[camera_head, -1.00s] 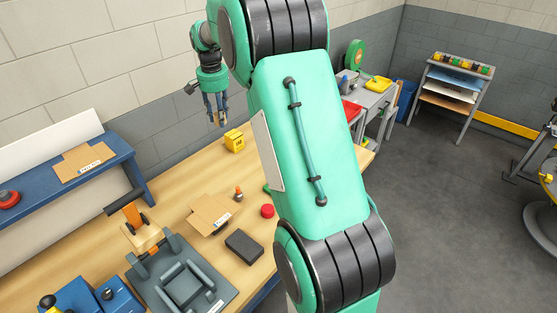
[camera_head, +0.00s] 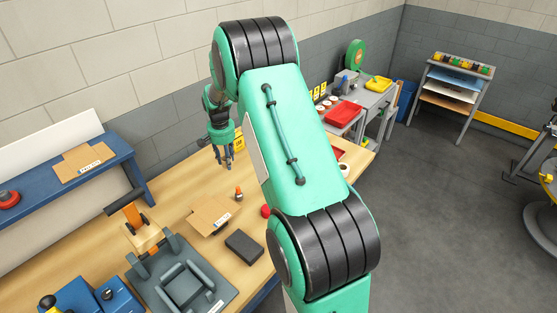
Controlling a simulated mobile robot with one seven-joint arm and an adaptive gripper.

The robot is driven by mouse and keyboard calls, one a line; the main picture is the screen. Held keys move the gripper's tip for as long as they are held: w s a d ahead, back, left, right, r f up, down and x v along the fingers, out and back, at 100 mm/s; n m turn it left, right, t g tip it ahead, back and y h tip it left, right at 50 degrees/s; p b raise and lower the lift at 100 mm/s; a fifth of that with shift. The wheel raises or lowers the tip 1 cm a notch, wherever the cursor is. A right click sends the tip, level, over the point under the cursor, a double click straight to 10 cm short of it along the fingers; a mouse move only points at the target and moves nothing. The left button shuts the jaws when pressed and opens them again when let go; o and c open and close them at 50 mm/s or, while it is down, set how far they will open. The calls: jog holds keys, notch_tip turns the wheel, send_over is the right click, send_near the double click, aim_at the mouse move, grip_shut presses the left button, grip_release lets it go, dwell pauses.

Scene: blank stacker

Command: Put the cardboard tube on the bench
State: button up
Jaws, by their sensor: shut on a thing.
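The wooden bench (camera_head: 172,180) runs along the wall from the lower left toward the middle. My gripper (camera_head: 228,166) points down over the far part of the bench, in front of the yellow block. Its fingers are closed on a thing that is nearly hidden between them. A tan piece showed between the fingertips a second ago, which fits the cardboard tube. The gap between the fingertips and the bench top is hard to judge from this view. No other cardboard tube is visible.
A yellow block (camera_head: 239,141) stands right behind my gripper. Nearer are a small orange-topped bottle (camera_head: 238,194), a flat cardboard piece (camera_head: 207,215), a black block (camera_head: 244,245) and a grey fixture (camera_head: 190,290). Bare bench top shows left of my gripper. My arm hides part of the right side.

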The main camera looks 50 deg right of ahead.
send_over(230, 182)
jog(key=shift+s+a+f+b, duration=0.15)
jog(key=shift+f+b, duration=0.1)
jog(key=shift+f, duration=1)
jog(key=shift+s+d+f+b, duration=0.1)
jog(key=shift+f+b, duration=0.1)
jog(key=shift+f, duration=1)
jog(key=shift+f+b, duration=0.45)
jog(key=shift+f, duration=2.05)
jog(key=o, duration=0.7)
jog(key=shift+f, duration=0.1)
jog(key=shift+o, duration=0.2)
notch_tip(230, 182, up, 12)
jog(key=p, duration=0.1)
jog(key=shift+s+a+p, duration=0.35)
jog(key=shift+a+p, duration=0.05)
